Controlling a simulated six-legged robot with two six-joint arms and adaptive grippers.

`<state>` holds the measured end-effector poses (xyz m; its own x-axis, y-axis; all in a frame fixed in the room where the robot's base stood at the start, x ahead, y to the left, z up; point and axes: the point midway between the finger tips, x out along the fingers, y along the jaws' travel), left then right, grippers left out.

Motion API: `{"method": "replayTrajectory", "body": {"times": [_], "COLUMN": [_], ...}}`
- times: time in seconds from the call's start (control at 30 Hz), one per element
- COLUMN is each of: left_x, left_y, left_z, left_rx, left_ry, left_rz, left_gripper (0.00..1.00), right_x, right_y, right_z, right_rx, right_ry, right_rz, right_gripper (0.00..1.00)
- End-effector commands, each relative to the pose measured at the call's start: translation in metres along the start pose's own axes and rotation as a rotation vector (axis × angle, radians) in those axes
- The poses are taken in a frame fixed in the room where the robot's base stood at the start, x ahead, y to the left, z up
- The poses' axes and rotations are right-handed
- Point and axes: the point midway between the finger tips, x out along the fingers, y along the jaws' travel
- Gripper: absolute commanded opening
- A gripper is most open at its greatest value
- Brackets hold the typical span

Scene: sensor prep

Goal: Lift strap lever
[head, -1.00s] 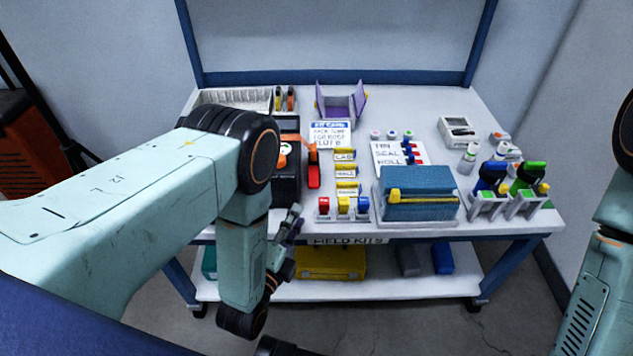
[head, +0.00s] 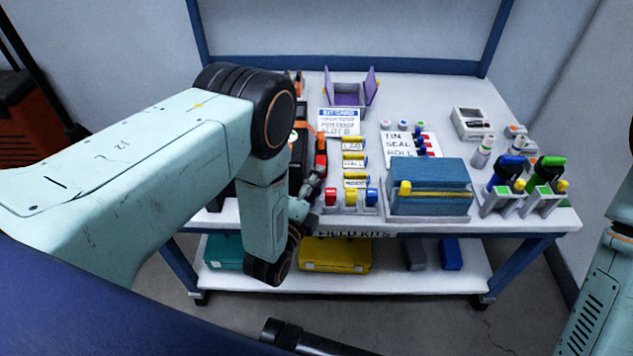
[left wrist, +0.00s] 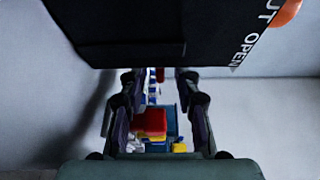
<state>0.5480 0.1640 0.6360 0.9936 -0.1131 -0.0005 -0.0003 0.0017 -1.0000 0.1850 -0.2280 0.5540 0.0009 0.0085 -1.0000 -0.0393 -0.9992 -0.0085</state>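The strap lever (head: 321,158) is a red-orange bar at the right side of a black device (head: 300,140) on the bench, largely hidden behind my left arm in the head view. My left gripper (head: 313,186) is at the bench's front edge, just below and in front of the lever. In the left wrist view my left gripper (left wrist: 159,88) has its two fingers apart with nothing held between them. The black device (left wrist: 140,35) fills the top of that view, with white lettering and an orange part (left wrist: 286,12). The lever is not clear there. My right gripper is out of view.
Red, yellow and blue blocks (head: 350,197) stand close right of my left gripper. A purple open box (head: 350,92) stands behind. A lower shelf (head: 380,282) holds a yellow case (head: 335,254).

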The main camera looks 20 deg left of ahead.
Motion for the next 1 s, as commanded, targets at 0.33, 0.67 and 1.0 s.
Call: {"method": "replayTrajectory", "body": {"times": [0.33,0.67,1.0], "left_x": [0.0043,0.0039,0.0040], "left_y": [-0.0009,-0.0007,-0.0012], "left_z": [0.0003,0.0005,0.0009], "left_rx": [0.000,0.000,-0.001], "left_ry": [-0.001,-0.001,-0.002], "left_rz": [-0.002,-0.001,0.001], "left_gripper": [0.25,0.00,0.00], "right_x": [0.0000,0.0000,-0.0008], "right_y": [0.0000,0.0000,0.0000], "right_z": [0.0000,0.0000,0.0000], "right_rx": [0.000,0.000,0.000], "right_ry": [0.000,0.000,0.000], "right_rz": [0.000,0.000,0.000], "right_gripper": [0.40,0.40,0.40]}}
